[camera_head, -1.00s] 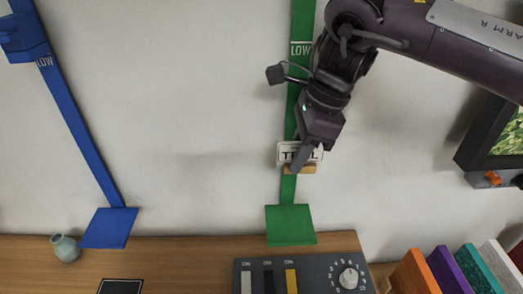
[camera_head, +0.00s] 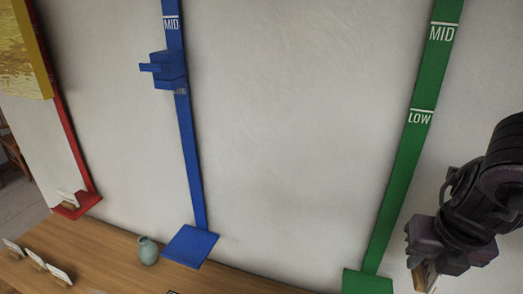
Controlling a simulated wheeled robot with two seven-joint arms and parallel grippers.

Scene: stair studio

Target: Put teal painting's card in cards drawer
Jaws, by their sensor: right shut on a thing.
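My right gripper (camera_head: 432,264) is at the lower right, beside the green strip. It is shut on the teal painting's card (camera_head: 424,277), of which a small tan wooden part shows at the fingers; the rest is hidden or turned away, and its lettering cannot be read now. The card is held clear of the green ledge, in front of the wall. The cards drawer cannot be made out in this view. My left gripper is not in view.
A green strip (camera_head: 411,145) has a ledge (camera_head: 367,283) at its foot. A blue strip (camera_head: 189,150) carries a blue slider (camera_head: 168,69). Several small white cards (camera_head: 60,273) and a teal vase (camera_head: 147,250) stand on the wooden top (camera_head: 105,250). A red ledge (camera_head: 78,205) holds another card.

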